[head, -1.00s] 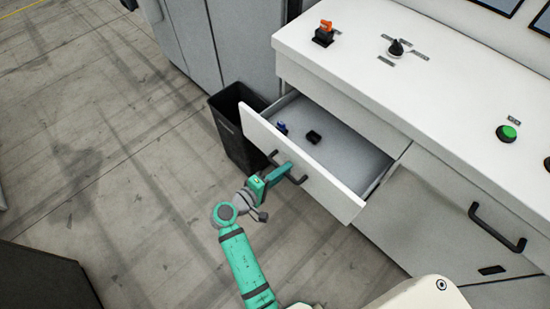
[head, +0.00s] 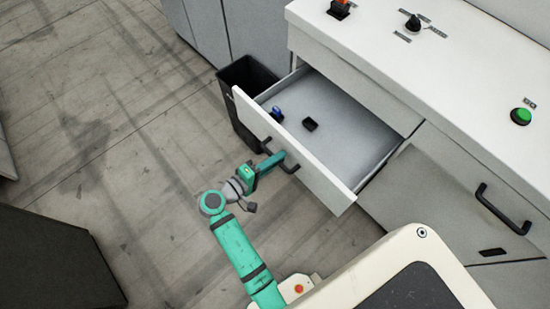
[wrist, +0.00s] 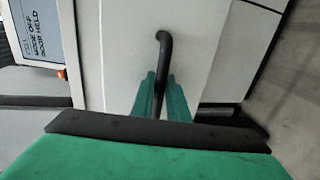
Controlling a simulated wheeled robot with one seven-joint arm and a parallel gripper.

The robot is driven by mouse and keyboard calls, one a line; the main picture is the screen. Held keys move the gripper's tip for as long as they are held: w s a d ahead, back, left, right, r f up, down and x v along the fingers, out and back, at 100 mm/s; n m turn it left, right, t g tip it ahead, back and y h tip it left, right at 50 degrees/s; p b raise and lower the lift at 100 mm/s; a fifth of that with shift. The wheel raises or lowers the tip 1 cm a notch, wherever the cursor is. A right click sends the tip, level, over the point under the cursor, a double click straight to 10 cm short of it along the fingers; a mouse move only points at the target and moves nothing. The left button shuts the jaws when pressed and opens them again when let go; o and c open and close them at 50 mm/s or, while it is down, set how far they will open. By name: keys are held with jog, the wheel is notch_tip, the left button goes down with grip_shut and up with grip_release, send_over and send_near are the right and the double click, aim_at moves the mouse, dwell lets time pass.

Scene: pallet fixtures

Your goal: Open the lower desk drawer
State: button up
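A white desk drawer (head: 318,181) stands pulled out under the white desk top (head: 440,75), with its inside showing. Any drawer below it is hidden, so I cannot tell whether this is the lower one. Its dark bar handle (head: 292,169) is on the front panel. My gripper (head: 277,158) is at that handle. In the wrist view the handle (wrist: 163,42) runs between the two teal fingers of my gripper (wrist: 162,92), which close around it. A blue item (head: 277,114) and a small black box (head: 310,124) lie inside the drawer.
A black bin (head: 240,112) stands on the floor just left of the drawer. A grey door with a dark handle (head: 503,209) is to the right. A green button (head: 521,115) sits on the desk top.

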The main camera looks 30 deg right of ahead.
jog(key=shift+o, duration=0.2)
jog(key=shift+a, duration=0.35)
jog(key=v, duration=1)
jog(key=shift+s, duration=0.1)
jog(key=shift+s+d, duration=0.1)
